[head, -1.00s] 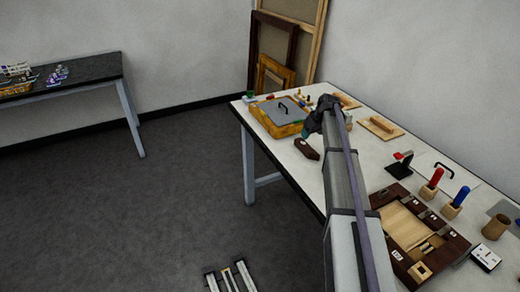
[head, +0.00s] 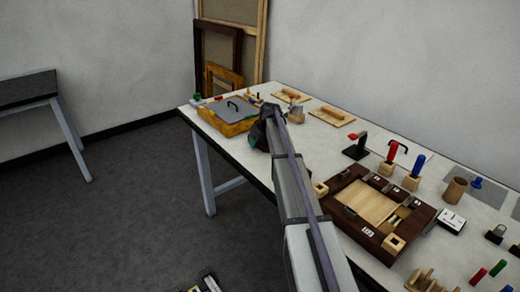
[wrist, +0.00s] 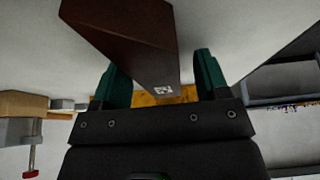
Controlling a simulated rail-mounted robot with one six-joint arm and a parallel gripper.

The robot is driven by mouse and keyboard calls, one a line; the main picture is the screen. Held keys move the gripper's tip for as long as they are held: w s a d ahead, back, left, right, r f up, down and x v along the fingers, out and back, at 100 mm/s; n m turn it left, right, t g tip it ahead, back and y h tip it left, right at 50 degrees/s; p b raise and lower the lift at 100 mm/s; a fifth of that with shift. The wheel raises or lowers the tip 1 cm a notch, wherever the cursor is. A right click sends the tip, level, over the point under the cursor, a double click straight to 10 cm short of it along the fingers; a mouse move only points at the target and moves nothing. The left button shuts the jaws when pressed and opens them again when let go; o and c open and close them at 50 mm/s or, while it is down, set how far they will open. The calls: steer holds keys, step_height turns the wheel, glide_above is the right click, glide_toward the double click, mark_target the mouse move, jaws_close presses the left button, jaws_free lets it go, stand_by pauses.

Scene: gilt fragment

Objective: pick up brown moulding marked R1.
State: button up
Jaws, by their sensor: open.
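The brown moulding (wrist: 130,35) fills the upper middle of the wrist view. It is a dark bar with a small white label on its near end; the label's mark is too small to read surely. My gripper (wrist: 160,75) is open, with one green finger on each side of the moulding's near end. The left finger looks close to it, and a gap shows at the right finger. I cannot tell whether either touches. In the head view my gripper (head: 260,132) is low over the white table's left part, and my arm hides the moulding.
A dark wooden frame tray (head: 350,225) lies nearer on the white table (head: 440,160). Wooden floats (head: 332,116) and tool holders (head: 388,170) stand along the wall side.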

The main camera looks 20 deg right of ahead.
steer(key=shift+r, duration=0.1)
steer(key=c, duration=1)
step_height(320, 180, up, 10)
steer(key=p, duration=1)
steer(key=shift+c, duration=0.2)
